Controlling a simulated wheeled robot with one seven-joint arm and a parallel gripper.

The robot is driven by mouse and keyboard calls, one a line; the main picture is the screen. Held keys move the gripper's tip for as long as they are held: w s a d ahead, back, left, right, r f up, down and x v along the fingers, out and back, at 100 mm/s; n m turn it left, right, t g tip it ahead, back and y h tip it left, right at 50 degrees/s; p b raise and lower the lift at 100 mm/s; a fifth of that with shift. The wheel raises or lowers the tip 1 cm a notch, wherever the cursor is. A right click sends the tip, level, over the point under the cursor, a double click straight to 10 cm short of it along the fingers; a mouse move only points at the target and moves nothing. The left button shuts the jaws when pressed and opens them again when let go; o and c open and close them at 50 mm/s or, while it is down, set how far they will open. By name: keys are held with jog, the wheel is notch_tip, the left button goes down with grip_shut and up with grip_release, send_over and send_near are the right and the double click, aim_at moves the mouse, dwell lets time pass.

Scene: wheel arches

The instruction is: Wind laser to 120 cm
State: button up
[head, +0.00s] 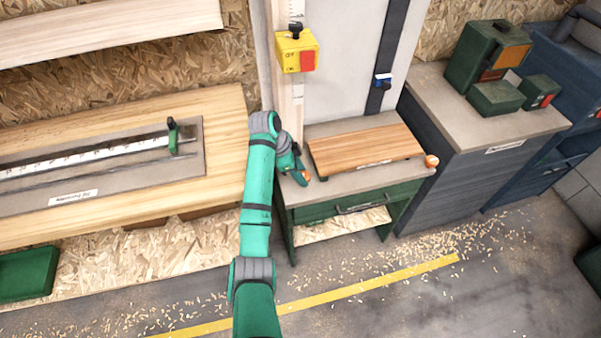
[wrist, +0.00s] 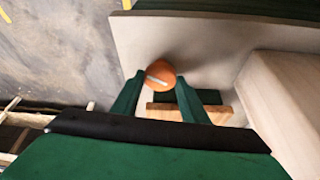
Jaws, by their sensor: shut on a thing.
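An orange knob (wrist: 160,75) with a pale line across its face sits between the two green fingers of my gripper (wrist: 161,82). My gripper is shut on this knob. In the head view my gripper (head: 298,174) is at the left front corner of the grey bench, and it partly hides the orange knob (head: 304,180). A small blue device (head: 383,80), perhaps the laser, sits on a dark vertical strip (head: 391,45) behind the bench. A pale upright scale (head: 296,12) stands left of it. Its markings are too small to read.
A yellow box (head: 296,51) with a red part is on the upright. A wooden board (head: 366,148) lies on the grey bench, with a second orange knob (head: 431,161) at its right corner. A wooden workbench (head: 225,130) stands left; green cases (head: 487,55) stand right.

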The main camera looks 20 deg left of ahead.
jog(key=o, duration=0.8)
jog(key=shift+c, duration=0.2)
jog(key=v, duration=1)
jog(key=shift+r, duration=0.4)
